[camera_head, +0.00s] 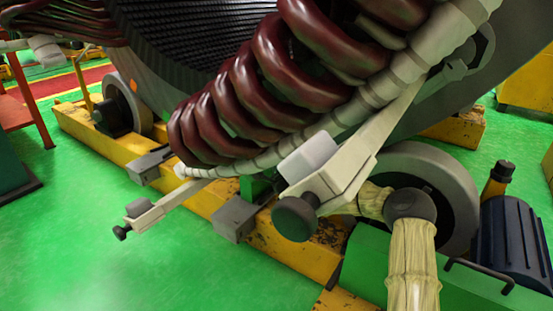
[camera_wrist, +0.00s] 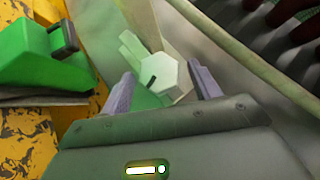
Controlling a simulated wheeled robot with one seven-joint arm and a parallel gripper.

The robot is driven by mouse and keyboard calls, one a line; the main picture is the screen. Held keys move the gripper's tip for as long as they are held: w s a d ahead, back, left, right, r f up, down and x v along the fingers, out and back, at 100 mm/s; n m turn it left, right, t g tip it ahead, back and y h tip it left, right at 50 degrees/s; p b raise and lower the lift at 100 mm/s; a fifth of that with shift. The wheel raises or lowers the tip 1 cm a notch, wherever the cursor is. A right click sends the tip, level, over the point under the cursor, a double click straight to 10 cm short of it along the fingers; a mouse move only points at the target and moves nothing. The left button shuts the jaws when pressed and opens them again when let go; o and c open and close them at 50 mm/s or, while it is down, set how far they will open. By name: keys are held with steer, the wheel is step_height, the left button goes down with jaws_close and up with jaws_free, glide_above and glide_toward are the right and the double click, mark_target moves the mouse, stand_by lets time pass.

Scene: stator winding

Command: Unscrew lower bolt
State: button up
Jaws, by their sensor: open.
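In the wrist view a pale, whitish-green hexagonal bolt head (camera_wrist: 166,70) shows beyond my gripper (camera_wrist: 160,73). My gripper is open, with one grey-purple finger to the left of the head and one to the right in the picture. The head appears between the fingers. Whether the fingertips touch it or reach past it, I cannot tell. A pale green bracket lies behind the head. In the head view my gripper does not show clearly, and I cannot pick out this bolt head there.
Dark red coils (camera_head: 260,85) hang above. A pale clamp arm with a dark knob (camera_head: 295,217) stands in front, and another (camera_head: 122,232) lies left. A yellow frame (camera_head: 200,198), wheel (camera_head: 462,190) and blue motor (camera_head: 515,240) crowd the area. Green floor (camera_head: 90,275) is open at lower left.

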steer(key=shift+w, duration=0.4)
steer(key=shift+w+a+r, duration=0.15)
steer(key=shift+w+a, duration=0.05)
steer(key=shift+a, duration=0.3)
steer(key=shift+c, duration=0.2)
steer(key=shift+d, duration=0.15)
steer(key=c, duration=0.9)
steer(key=shift+r, duration=0.1)
steer(key=shift+r+p, duration=0.1)
steer(key=shift+p, duration=0.25)
